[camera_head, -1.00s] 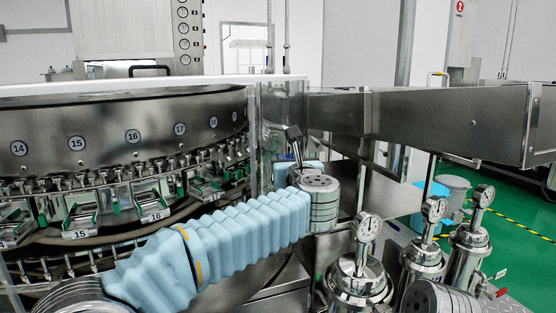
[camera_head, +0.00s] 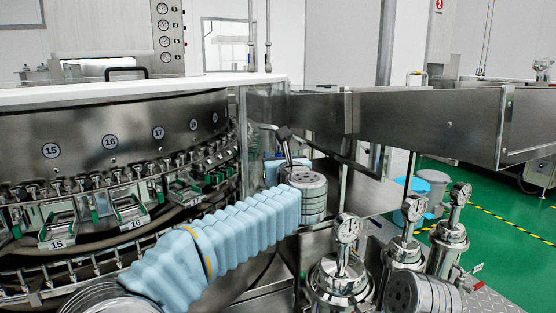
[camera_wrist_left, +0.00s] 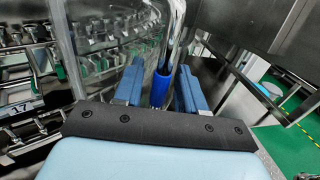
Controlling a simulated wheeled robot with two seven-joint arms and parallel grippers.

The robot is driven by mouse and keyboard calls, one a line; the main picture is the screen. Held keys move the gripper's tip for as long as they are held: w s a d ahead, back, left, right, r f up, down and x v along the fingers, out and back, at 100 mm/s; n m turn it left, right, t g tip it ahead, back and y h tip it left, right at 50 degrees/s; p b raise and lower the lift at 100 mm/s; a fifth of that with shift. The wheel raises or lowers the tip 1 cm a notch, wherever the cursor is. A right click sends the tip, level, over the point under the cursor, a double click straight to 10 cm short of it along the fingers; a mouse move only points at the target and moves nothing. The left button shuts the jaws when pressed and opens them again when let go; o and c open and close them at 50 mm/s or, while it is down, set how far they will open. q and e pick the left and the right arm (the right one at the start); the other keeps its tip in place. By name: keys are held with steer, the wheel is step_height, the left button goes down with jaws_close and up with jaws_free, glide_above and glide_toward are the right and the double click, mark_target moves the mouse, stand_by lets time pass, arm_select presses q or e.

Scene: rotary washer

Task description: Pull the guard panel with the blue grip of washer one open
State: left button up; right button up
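The clear guard panel (camera_head: 265,108) stands upright at the right end of the washer (camera_head: 110,125) in the head view. In the left wrist view the blue grip (camera_wrist_left: 160,88) sits on a bent metal bar (camera_wrist_left: 180,25). My left gripper (camera_wrist_left: 161,66) has its two blue fingers on either side of the grip, with small gaps between grip and fingers. The fingers look open around it; contact cannot be made out. In the head view my left wrist hides the fingers and the grip. My right gripper is not in view.
A steel housing (camera_head: 425,115) runs right from the panel. Several steel canisters with gauges (camera_head: 342,270) stand at the lower right. A blue bin (camera_head: 411,205) and a grey bin (camera_head: 435,190) stand on the green floor (camera_head: 510,225), which is mostly clear farther right.

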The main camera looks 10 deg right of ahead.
arm_select(q)
steer(key=shift+s, duration=0.1)
steer(key=s+d+b, duration=0.1)
steer(key=s+b, duration=0.3)
steer(key=s, duration=0.9)
steer(key=shift+s, duration=0.3)
